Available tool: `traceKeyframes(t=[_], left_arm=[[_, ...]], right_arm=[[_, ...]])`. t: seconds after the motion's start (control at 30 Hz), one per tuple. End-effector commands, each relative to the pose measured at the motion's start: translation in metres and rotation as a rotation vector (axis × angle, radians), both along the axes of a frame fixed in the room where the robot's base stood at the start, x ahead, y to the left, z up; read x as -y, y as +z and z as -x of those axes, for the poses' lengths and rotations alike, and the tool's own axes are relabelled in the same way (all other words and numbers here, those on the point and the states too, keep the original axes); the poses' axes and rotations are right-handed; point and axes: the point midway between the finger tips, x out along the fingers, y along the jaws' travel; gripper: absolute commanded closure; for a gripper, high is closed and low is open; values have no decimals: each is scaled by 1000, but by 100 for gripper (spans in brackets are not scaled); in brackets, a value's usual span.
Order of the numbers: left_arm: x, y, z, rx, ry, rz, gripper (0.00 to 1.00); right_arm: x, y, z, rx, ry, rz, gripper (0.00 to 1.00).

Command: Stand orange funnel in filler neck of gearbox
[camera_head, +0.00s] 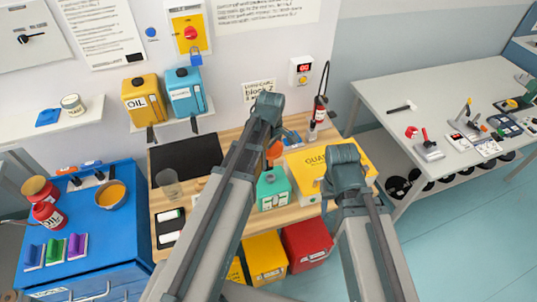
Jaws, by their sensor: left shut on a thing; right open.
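The orange funnel (274,151) shows as a small orange patch just above the teal gearbox (273,187). My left gripper (274,138) is shut on the orange funnel, with its jaws mostly hidden behind my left arm. The gearbox stands on the wooden bench with a white label on its front. Its filler neck is hidden, and I cannot tell whether the funnel touches it. My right gripper (325,208) is open, to the right of the gearbox, and mostly hidden by my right arm.
A yellow case (312,161) lies on the bench (225,148) right of the gearbox. A clear cup (170,183), a black mat (186,157) and dark trays stand left. Yellow and red bins (306,244) stand below. A blue cabinet (95,244) stands left; a grey table (375,92) right.

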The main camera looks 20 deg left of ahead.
Motion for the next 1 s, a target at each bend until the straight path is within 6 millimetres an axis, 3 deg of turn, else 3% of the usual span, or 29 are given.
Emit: traceKeyframes(t=[0.27, 0.7, 1.0], left_arm=[[0, -11, 0, 0, 1, 0, 58], [0, -49, 0, 0, 1, 0, 58], [0, -50, 0, 0, 1, 0, 58]], right_arm=[[0, -11, 0, 0, 1, 0, 50], [0, -49, 0, 0, 8, 2, 50], [0, -50, 0, 0, 10, 2, 50]])
